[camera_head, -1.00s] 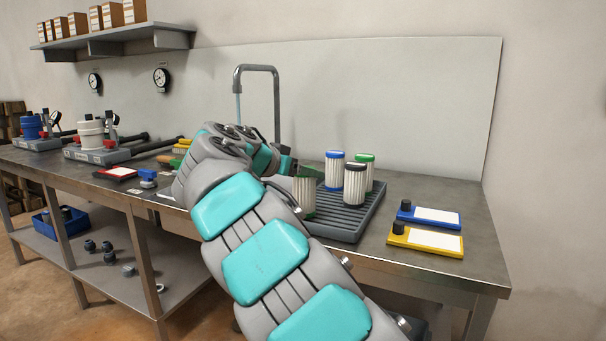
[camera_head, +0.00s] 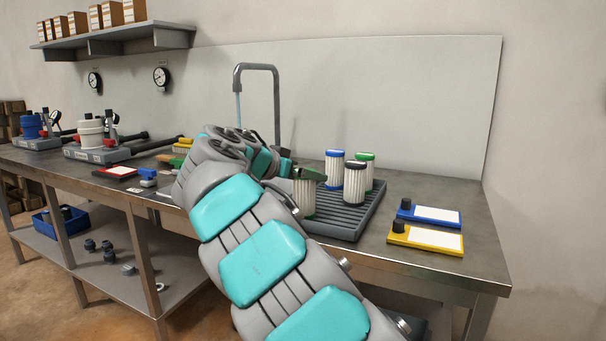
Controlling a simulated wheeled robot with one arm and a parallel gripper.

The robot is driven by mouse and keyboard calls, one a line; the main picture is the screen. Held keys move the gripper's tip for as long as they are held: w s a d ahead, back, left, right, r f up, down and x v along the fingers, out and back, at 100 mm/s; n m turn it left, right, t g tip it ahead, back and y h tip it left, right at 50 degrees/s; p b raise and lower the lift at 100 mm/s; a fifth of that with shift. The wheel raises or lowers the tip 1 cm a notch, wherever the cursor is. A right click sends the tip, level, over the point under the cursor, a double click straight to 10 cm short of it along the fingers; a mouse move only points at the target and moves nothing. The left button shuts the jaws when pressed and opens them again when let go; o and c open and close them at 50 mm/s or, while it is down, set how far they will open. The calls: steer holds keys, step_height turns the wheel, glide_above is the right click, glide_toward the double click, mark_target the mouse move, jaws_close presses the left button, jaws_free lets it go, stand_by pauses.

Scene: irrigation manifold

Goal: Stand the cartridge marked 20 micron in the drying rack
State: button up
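A white pleated cartridge (camera_head: 303,195) with a green lower end stands upright at the left front of the grey ribbed drying rack (camera_head: 345,226). My gripper (camera_head: 309,174) is at the top of this cartridge, reaching in from the left. My wrist and the low resolution hide its fingertips, so I cannot tell whether it is shut on the cartridge. Three more pleated cartridges stand upright in the rack: one with a blue cap (camera_head: 334,169), one with a black cap (camera_head: 355,182) and one with a green cap (camera_head: 369,160). No micron marking is readable.
A blue tag plate (camera_head: 437,216) and a yellow tag plate (camera_head: 434,239) lie right of the rack. A tap (camera_head: 277,100) rises behind my arm. Filter housings (camera_head: 91,133) and tools are at the left. The bench's right end is otherwise clear.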

steer(key=shift+r+p, duration=0.3)
steer(key=shift+p, duration=0.05)
steer(key=b+v, duration=0.1)
steer(key=v, duration=1.1)
steer(key=shift+f, duration=0.1)
